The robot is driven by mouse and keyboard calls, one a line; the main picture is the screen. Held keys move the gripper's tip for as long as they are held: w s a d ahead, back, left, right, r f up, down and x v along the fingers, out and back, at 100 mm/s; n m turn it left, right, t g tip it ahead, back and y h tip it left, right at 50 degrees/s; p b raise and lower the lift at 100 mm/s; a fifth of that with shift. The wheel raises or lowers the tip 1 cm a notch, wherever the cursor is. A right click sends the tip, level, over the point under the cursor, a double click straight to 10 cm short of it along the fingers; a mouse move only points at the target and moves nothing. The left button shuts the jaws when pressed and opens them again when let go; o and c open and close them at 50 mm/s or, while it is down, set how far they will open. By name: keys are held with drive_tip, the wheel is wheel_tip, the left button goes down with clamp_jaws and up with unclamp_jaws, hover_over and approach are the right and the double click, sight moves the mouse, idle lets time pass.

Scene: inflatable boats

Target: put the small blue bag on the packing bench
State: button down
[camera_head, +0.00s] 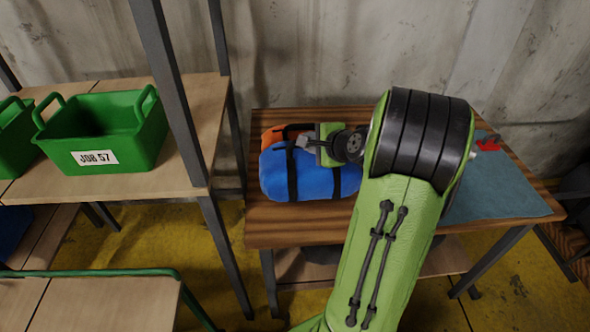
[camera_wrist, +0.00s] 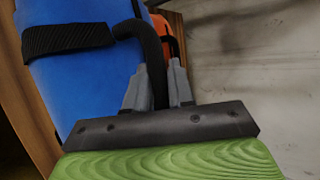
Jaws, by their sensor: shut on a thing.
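The small blue bag (camera_head: 310,178) has black straps and lies lengthwise at the left part of the wooden packing bench (camera_head: 280,226). I cannot tell whether it rests on the bench top or hangs just above it. My gripper (camera_head: 303,141) is at the bag's upper edge. In the wrist view my gripper (camera_wrist: 158,75) is shut on the black handle of the blue bag (camera_wrist: 85,75), with the handle between its grey fingers. My arm hides part of the bench's middle.
An orange bag (camera_head: 272,138) is right behind the blue one; it also shows in the wrist view (camera_wrist: 162,32). A blue-grey mat (camera_head: 500,190) covers the bench's right, with a small red item (camera_head: 489,143) at its back. Left, a shelf (camera_head: 205,110) holds green crates (camera_head: 120,130).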

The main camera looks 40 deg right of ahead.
drive_tip(key=shift+w, duration=0.2)
wheel_tip(320, 180, down, 10)
drive_tip(key=b, duration=0.3)
drive_tip(key=shift+r+b, duration=0.15)
drive_tip(key=shift+b, duration=0.15)
drive_tip(key=c, duration=1)
unclamp_jaws()
drive_tip(key=shift+s, duration=0.15)
drive_tip(key=shift+o, duration=0.2)
